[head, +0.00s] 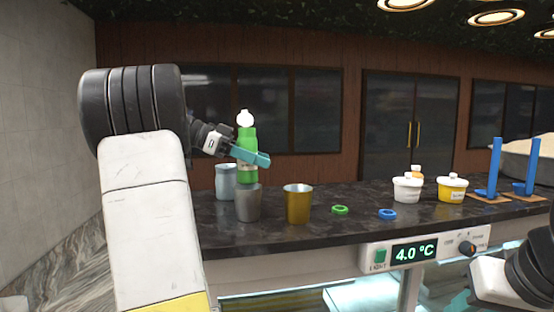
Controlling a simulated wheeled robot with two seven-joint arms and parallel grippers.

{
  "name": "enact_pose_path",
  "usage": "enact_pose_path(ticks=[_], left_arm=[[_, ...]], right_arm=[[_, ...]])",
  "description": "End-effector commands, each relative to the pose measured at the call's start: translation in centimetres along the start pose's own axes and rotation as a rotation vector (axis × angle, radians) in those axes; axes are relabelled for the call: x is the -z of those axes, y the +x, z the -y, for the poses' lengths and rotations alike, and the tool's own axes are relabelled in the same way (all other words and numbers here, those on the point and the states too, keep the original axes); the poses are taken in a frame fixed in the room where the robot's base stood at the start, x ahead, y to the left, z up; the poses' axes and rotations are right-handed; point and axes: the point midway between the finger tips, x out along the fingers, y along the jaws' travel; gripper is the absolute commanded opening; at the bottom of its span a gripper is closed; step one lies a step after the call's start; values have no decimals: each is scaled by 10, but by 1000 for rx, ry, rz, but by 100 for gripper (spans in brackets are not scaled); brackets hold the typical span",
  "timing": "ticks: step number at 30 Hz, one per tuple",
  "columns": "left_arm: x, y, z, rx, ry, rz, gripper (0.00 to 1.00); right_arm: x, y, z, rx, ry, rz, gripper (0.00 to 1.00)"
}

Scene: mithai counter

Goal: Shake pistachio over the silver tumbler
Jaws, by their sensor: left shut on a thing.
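My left gripper (250,157) is shut on a green bottle with a white rounded top (246,138), which I take to be the pistachio shaker. The bottle is upright, white end up, and its lower end is just above or behind the rim of the silver tumbler (248,205). I cannot tell the exact depth between them. The silver tumbler stands upright on the dark counter. The gripper's teal finger crosses the front of the bottle and hides part of it. My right gripper (460,300) shows only as a teal piece at the lower right edge; its jaws are unclear.
A pale blue tumbler (225,180) stands behind the silver one, a gold tumbler (298,205) right of it. A green ring (340,210) and blue ring (387,214) lie on the counter (350,228). White (407,190) and yellow (452,190) tubs and blue posts (495,165) stand right.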

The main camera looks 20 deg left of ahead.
Motion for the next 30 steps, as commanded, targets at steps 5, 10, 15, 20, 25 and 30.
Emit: enact_pose_path(ticks=[5, 10, 15, 20, 25, 30], left_arm=[[8, -3, 0, 0, 3, 1, 0], [24, -10, 0, 1, 4, 1, 0], [35, -14, 0, 0, 2, 1, 0], [38, -15, 0, 0, 1, 1, 0], [38, -15, 0, 0, 1, 1, 0], [37, -15, 0, 0, 1, 1, 0]], right_arm=[[0, 0, 0, 0, 0, 0, 36], [0, 0, 0, 0, 0, 0, 36], [0, 0, 0, 0, 0, 0, 36], [0, 0, 0, 0, 0, 0, 36], [0, 0, 0, 0, 0, 0, 36], [0, 0, 0, 0, 0, 0, 36]])
